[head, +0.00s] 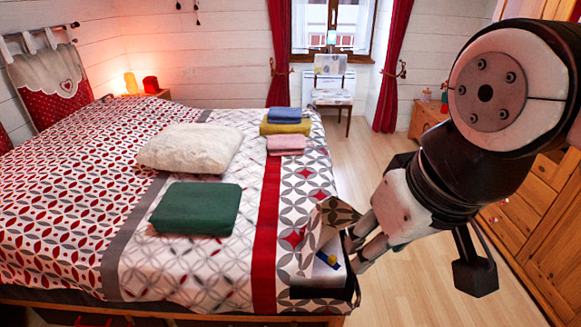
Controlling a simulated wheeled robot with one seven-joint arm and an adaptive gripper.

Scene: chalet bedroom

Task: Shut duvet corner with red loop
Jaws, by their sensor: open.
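The bed's patterned duvet (180,275) has a wide red band (268,230) near its right side. At its near right corner stands an open box-like thing (322,293) with a dark rim and a raised patterned flap (335,216). A small blue and yellow item (328,261) shows inside it. I cannot make out a separate red loop there. My gripper (354,250) is open at the right side of the raised flap, its fingers pointing left. Whether the fingers touch the flap cannot be told.
A green folded cloth (196,208), a cream cushion (190,148) and folded blue (284,115), yellow (285,127) and pink (286,144) cloths lie on the bed. A wooden dresser (530,215) stands at right. A chair (332,92) stands by the window. Floor (420,270) between bed and dresser is clear.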

